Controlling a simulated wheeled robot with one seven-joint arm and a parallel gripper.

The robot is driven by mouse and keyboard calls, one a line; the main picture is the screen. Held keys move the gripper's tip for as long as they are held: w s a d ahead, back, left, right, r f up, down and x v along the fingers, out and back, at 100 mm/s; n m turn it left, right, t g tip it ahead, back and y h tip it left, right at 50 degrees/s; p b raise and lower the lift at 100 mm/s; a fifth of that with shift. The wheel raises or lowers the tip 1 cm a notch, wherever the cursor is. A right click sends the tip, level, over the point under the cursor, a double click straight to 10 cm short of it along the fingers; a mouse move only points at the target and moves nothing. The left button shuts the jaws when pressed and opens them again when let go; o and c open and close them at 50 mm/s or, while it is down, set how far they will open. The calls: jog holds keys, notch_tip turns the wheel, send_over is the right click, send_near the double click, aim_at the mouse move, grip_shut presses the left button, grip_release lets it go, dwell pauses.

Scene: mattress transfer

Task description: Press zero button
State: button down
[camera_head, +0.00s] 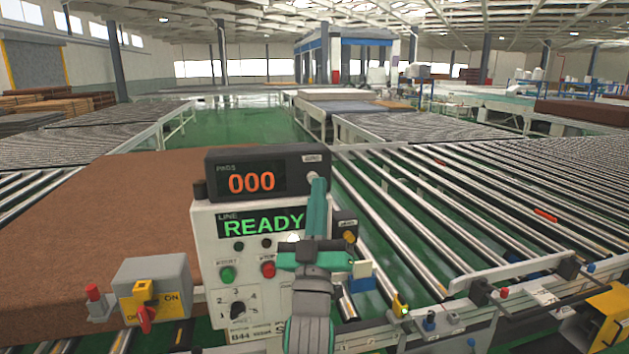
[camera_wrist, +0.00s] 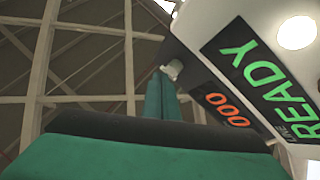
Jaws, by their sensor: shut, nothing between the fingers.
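The counter box (camera_head: 267,173) on top of the control panel shows 000 in orange digits. Its pale zero button (camera_head: 312,176) sticks out at the right end, under a small label. My gripper (camera_head: 317,184) is shut and empty, with its green fingers pointing up and their tips at the button. In the wrist view the closed fingertips (camera_wrist: 160,80) reach the pale button (camera_wrist: 172,69). They look in contact or very close; I cannot tell whether the button is pushed in. The orange 000 (camera_wrist: 228,110) shows there too.
The white panel (camera_head: 205,240) below has a green READY display (camera_head: 262,225), a green button (camera_head: 227,274), a red button (camera_head: 268,269) and a dial (camera_head: 238,310). A grey switch box (camera_head: 165,270) stands left. A brown mattress (camera_head: 110,215) lies behind; rollers (camera_head: 440,190) extend right.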

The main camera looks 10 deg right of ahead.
jog(key=shift+s+a, duration=0.1)
jog(key=shift+s, duration=0.3)
jog(key=s, duration=0.4)
jog(key=shift+s+d, duration=0.2)
jog(key=shift+s, duration=0.15)
jog(key=shift+s+d, duration=0.1)
jog(key=shift+d, duration=0.05)
dwell(0.4)
